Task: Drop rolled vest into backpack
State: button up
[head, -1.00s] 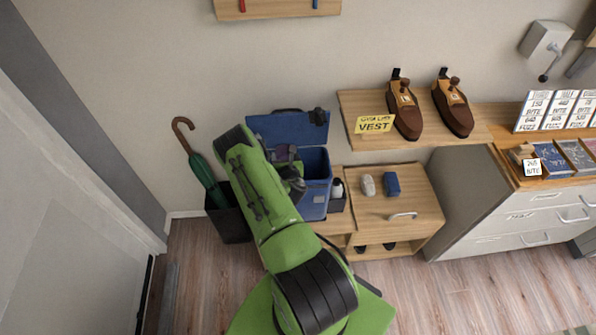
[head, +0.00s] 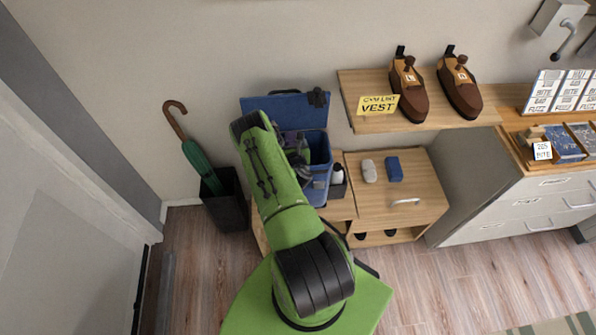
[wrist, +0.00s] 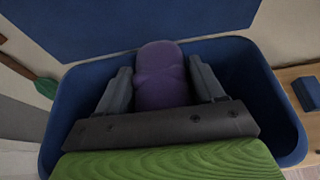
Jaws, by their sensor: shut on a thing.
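The blue backpack (head: 318,147) stands open on a low wooden bench, its lid flap (head: 262,107) raised against the wall. In the wrist view the backpack's rim (wrist: 289,118) surrounds my gripper. My gripper (wrist: 160,84) is shut on the purple rolled vest (wrist: 161,62), with one finger on each side of it. The vest is over the backpack's opening, seen against its dark inside. I cannot tell how deep it sits. In the head view my arm hides most of the gripper, the vest and the backpack's left side.
A black stand (head: 226,200) with a green umbrella (head: 203,166) is left of the backpack. A white bottle (head: 337,174) is close on its right. A wooden cabinet (head: 425,180) holds a grey item and a blue item. A shelf (head: 430,114) with shoes overhangs at right.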

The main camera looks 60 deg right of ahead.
jog(key=o, duration=1.1)
jog(key=shift+o, duration=0.2)
jog(key=v, duration=0.4)
jog(key=shift+s+f, duration=0.2)
jog(key=shift+s, duration=0.1)
jog(key=shift+s+a+r+p, duration=0.15)
jog(key=shift+a+r+p, duration=0.1)
jog(key=shift+p, duration=0.1)
jog(key=p+v, duration=0.9)
jog(key=v, duration=0.2)
jog(key=shift+r, duration=0.2)
jog(key=shift+w, duration=0.25)
